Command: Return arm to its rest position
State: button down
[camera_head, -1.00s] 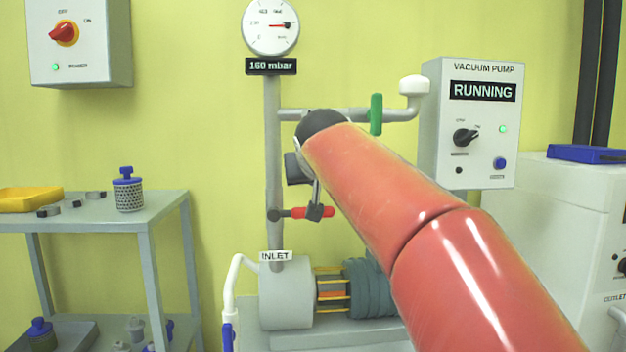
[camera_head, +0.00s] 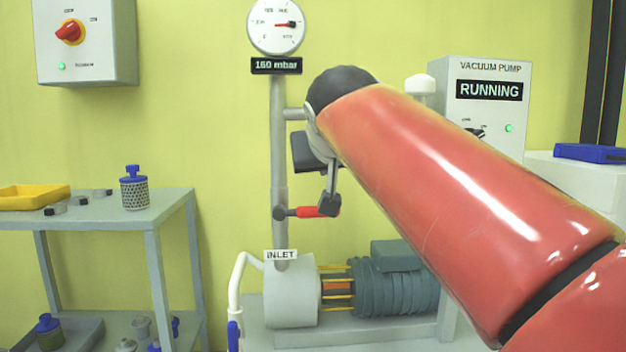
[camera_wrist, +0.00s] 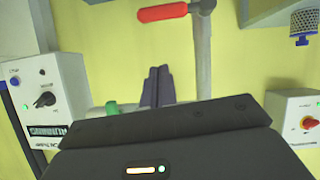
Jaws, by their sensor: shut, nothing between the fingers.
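My orange-red arm crosses the head view from the lower right, ending in a dark wrist in front of the vertical inlet pipe (camera_head: 278,150). My gripper (camera_head: 331,202) shows there only in part below the wrist, beside the red valve handle (camera_head: 318,211); I cannot tell whether they touch. In the wrist view, which is upside down, my gripper (camera_wrist: 156,82) has its two dark fingers together and empty. The red handle (camera_wrist: 162,13) lies apart from the fingertips in that picture.
The vacuum pump box (camera_head: 490,105) reading RUNNING stands behind my arm, partly covered. A gauge (camera_head: 276,25) and a 160 mbar display (camera_head: 276,66) are on the pipe. A grey shelf (camera_head: 150,217) with small parts is at left. Open wall lies between shelf and pipe.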

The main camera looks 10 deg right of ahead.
jog(key=s+d+f+g+p, duration=0.3)
jog(key=s+f, duration=0.9)
jog(key=f, duration=0.2)
jog(key=s+d+f+g+y+p, duration=0.1)
jog(key=s+d+f+g+p, duration=0.2)
jog(key=s+f, duration=0.9)
notch_tip(320, 180, down, 2)
jog(key=shift+s+f+g+p, duration=0.1)
jog(key=shift+s+g+p, duration=0.15)
jog(key=shift+g+p, duration=0.4)
